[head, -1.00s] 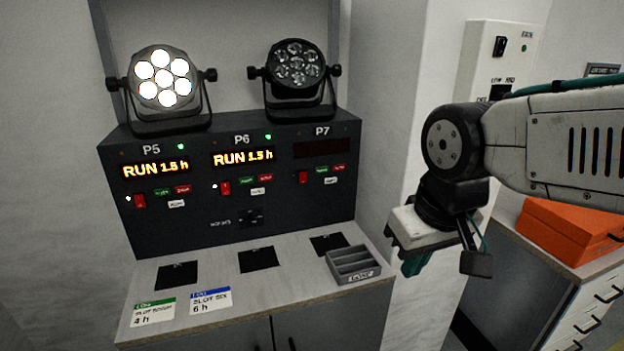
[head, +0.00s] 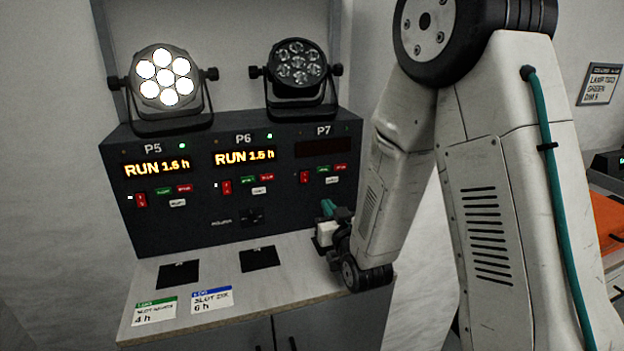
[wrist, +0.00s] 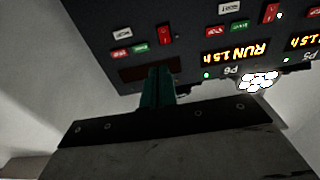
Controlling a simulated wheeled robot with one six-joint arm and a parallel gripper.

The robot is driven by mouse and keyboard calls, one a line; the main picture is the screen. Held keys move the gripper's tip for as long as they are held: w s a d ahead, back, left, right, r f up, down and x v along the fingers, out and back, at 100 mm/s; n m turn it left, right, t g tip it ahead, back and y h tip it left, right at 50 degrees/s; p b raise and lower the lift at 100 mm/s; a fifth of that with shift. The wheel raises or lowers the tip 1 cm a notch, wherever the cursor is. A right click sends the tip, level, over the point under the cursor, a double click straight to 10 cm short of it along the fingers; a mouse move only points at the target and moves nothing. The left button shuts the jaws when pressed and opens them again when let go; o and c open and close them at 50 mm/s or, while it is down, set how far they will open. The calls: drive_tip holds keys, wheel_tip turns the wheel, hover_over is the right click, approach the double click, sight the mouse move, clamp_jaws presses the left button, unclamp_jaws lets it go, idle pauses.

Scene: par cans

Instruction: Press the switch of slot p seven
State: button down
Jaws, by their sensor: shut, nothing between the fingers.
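The P7 section (head: 323,130) is at the right end of the dark control panel. Its display (head: 323,147) is dark. Below are a red rocker switch (head: 304,177), a green button (head: 323,168) and a red button (head: 340,167). My gripper (head: 328,208) is shut and empty, low in front of the panel, below and right of the P7 switch. In the wrist view, which is upside down, the teal fingers (wrist: 158,82) overlap the edge of the dark display. The red switch (wrist: 165,35) shows clear beyond them. I see no contact with it.
The P5 display (head: 157,169) and P6 display (head: 245,157) glow with RUN. The left lamp (head: 165,77) is lit; the right lamp (head: 297,72) is dark. Cards (head: 155,311) and black pads (head: 178,274) lie on the counter (head: 290,289). My arm hides the counter's right end.

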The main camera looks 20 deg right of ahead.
sight(308, 172)
drive_tip(key=shift+s+f+t, duration=0.1)
drive_tip(key=shift+s+t, duration=0.05)
drive_tip(key=shift+t, duration=0.25)
drive_tip(key=w, duration=0.4)
drive_tip(key=w+r, duration=0.1)
drive_tip(key=w, duration=0.4)
drive_tip(key=w+r, duration=0.1)
drive_tip(key=w, duration=0.4)
